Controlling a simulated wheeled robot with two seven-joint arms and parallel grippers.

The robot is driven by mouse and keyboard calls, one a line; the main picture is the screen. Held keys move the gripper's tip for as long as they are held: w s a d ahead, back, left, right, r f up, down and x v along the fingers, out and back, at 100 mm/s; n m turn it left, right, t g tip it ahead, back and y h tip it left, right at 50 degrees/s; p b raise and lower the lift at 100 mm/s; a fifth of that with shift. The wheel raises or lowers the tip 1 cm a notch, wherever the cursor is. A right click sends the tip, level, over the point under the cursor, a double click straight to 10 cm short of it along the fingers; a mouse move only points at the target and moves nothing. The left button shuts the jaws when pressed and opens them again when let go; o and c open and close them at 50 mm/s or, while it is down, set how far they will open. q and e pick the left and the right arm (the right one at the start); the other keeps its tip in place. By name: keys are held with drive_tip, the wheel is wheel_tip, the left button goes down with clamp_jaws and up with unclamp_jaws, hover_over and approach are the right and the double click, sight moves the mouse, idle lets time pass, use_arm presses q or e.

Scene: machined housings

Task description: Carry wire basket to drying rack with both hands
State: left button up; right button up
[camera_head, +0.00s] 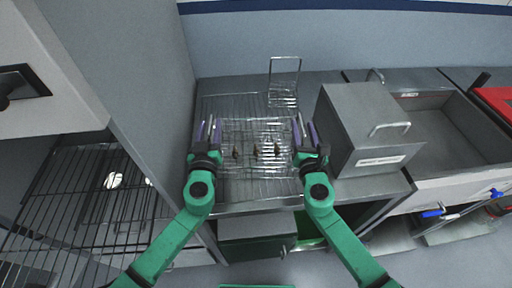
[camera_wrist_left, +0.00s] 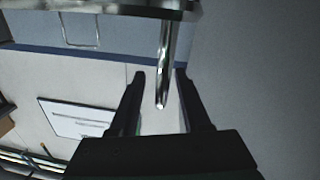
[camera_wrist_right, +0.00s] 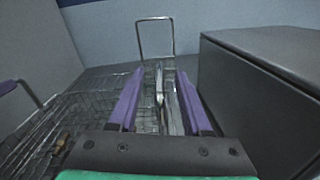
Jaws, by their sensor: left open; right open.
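The wire basket (camera_head: 256,131) sits on the counter between my grippers in the head view, with several small brownish parts inside. Its left edge shows in the right wrist view (camera_wrist_right: 45,125). My left gripper (camera_head: 208,128) is open at the basket's left side. A chrome rod stands between its fingers in the left wrist view (camera_wrist_left: 164,70), apart from at least one finger. My right gripper (camera_head: 304,128) is open at the basket's right side, with bright metal wire between its fingers. A wire grid (camera_head: 222,104) lies behind and under the basket; I cannot tell whether it is the drying rack.
A grey metal box (camera_head: 355,115) stands close to the right of my right gripper. A U-shaped wire frame (camera_head: 284,75) stands behind the basket. A sink (camera_head: 440,125) is further right. A tall grey panel (camera_head: 130,70) and black wire shelf (camera_head: 75,185) are left.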

use_arm(q)
drive_tip(key=shift+w, duration=1.15)
use_arm(e)
drive_tip(key=shift+w+a+f, duration=0.1)
drive_tip(key=shift+w, duration=1.05)
use_arm(q)
drive_tip(key=shift+s, duration=0.1)
use_arm(e)
drive_tip(key=shift+s, duration=0.1)
use_arm(q)
drive_tip(key=shift+s, duration=0.1)
use_arm(e)
drive_tip(key=shift+s, duration=0.1)
use_arm(q)
clamp_jaws()
use_arm(e)
clamp_jaws()
